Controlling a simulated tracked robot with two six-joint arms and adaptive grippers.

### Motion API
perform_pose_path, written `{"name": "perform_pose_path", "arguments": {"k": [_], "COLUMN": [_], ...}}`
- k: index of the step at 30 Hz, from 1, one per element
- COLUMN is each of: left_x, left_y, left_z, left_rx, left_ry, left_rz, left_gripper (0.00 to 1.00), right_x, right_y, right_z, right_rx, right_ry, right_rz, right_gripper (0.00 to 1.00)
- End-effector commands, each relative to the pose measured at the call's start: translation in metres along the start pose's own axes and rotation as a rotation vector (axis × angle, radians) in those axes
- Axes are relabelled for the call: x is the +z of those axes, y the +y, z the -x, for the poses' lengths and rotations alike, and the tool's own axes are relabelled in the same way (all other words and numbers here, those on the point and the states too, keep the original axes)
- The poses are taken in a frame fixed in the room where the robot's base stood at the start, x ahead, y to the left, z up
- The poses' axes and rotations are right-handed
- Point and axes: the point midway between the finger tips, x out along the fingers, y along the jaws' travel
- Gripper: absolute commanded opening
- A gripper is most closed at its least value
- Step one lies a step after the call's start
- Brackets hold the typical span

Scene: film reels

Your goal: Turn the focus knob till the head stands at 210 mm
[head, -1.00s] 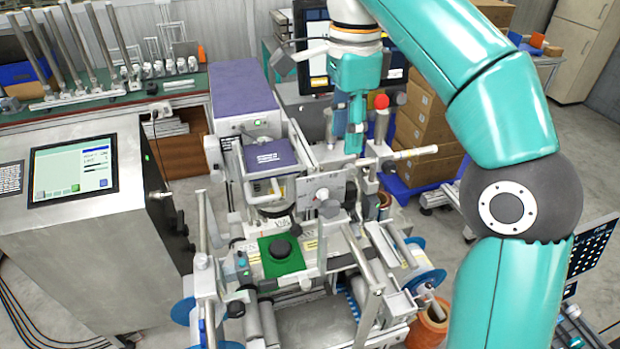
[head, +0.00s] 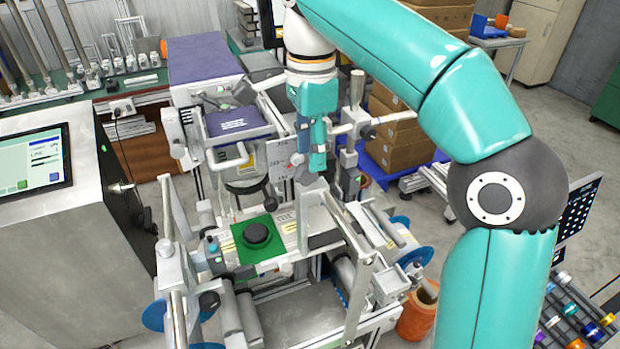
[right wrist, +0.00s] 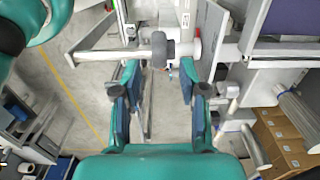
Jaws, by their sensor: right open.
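The focus knob looks like a dark grey round knob (right wrist: 160,48) on a pale shaft in the right wrist view. It lies just beyond my right fingertips, near the middle between them. My right gripper (right wrist: 158,78) is open and holds nothing. In the head view my right gripper (head: 317,165) points down in front of the machine's upright plate, and it hides most of the knob there. The head, a pale unit with a purple top (head: 239,121), stands left of the gripper. A scale reading cannot be made out. My left gripper is out of view.
A screen cabinet (head: 60,240) stands at the left. Cardboard boxes (head: 400,145) are stacked behind at the right. Rods and rollers crowd around the gripper.

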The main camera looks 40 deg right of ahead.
Motion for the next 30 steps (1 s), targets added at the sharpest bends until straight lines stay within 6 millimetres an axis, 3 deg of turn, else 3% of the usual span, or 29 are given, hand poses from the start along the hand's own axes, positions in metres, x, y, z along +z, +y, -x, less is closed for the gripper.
{"name": "perform_pose_path", "arguments": {"k": [1, 6, 18, 26, 30], "left_x": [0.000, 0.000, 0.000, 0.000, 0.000], "left_y": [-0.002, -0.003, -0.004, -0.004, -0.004], "left_z": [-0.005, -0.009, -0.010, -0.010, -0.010], "left_rx": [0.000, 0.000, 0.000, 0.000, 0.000], "left_ry": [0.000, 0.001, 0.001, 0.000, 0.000], "left_rz": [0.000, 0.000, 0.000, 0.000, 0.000], "left_gripper": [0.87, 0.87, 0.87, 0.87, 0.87], "right_x": [-0.001, -0.001, 0.000, -0.001, 0.001], "right_y": [0.001, 0.000, 0.000, 0.001, 0.002], "right_z": [-0.012, -0.029, -0.036, -0.036, -0.036], "right_rx": [0.003, 0.001, 0.000, 0.002, 0.006], "right_ry": [0.001, 0.000, 0.000, 0.000, -0.001], "right_rz": [-0.001, -0.002, -0.002, -0.002, -0.001], "right_gripper": [0.42, 0.42, 0.42, 0.01, 0.00]}}
